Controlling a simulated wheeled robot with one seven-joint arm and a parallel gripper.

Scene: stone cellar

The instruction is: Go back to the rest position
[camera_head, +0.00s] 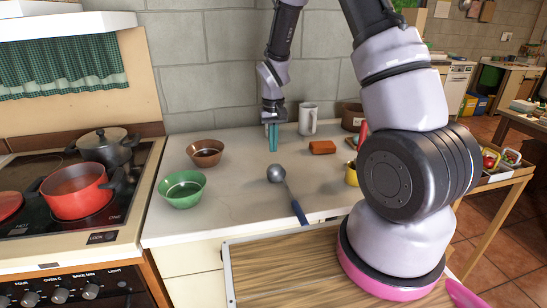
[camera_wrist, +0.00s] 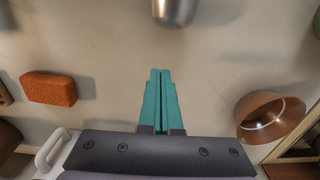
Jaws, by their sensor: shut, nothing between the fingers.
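My gripper (camera_head: 272,147) has teal fingers pressed together and empty. It points down over the middle of the light worktop (camera_head: 235,208), above its surface. In the wrist view the closed fingertips (camera_wrist: 160,74) have bare worktop around them. In the head view, a brown bowl (camera_head: 205,153) stands to the left of my gripper and an orange sponge-like block (camera_head: 322,147) lies to its right. A ladle (camera_head: 277,174) with a blue handle lies in front.
A green bowl (camera_head: 183,189) stands near the worktop's left edge. A red pot (camera_head: 75,190) and a grey pot (camera_head: 108,147) are on the stove at left. A brown pot (camera_head: 352,117) is at the back right. My arm hides part of the worktop's right side.

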